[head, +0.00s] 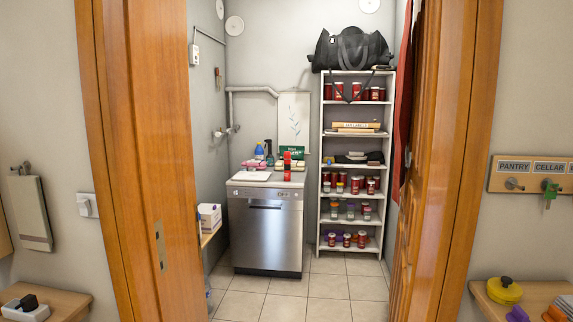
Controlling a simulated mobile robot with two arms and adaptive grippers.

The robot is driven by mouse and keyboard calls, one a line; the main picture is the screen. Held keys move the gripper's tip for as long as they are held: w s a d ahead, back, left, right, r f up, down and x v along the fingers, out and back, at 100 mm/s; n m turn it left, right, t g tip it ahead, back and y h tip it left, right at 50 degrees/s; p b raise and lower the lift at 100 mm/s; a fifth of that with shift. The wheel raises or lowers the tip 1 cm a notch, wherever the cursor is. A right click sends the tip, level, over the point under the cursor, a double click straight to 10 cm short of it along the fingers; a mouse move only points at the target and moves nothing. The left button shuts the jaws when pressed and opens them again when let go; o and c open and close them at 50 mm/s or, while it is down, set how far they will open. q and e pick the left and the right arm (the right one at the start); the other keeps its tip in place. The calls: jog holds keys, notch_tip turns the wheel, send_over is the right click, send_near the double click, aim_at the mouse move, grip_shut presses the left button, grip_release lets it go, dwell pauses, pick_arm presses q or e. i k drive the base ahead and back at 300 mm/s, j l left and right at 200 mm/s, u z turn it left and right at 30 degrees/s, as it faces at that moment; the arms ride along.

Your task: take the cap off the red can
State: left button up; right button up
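A small upright red object (287,166), which looks like a can, stands on the white top (256,177) of the dishwasher, beyond the open doorway. It is too small to tell its cap from its body. Several red jars or cans with light labels also stand on the white shelf unit (321,215) to its right. Neither of my grippers is in view.
An orange-brown door frame (91,100) and a wooden door (412,190) flank the opening. The tiled floor (330,290) in the doorway is clear. A dishwasher (264,235) stands at the back. A white box (209,216) sits on a ledge at left.

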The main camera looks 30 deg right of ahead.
aim_at(286, 162)
jog(key=i+l+z, duration=0.15)
jog(key=i+z, duration=0.3)
jog(key=i, duration=0.25)
jog(key=i+j+z, duration=0.1)
jog(key=i+z, duration=0.35)
jog(key=i, duration=0.3)
jog(key=i+z, duration=0.25)
jog(key=i, duration=0.55)
jog(key=i+z, duration=0.3)
jog(key=i, duration=0.5)
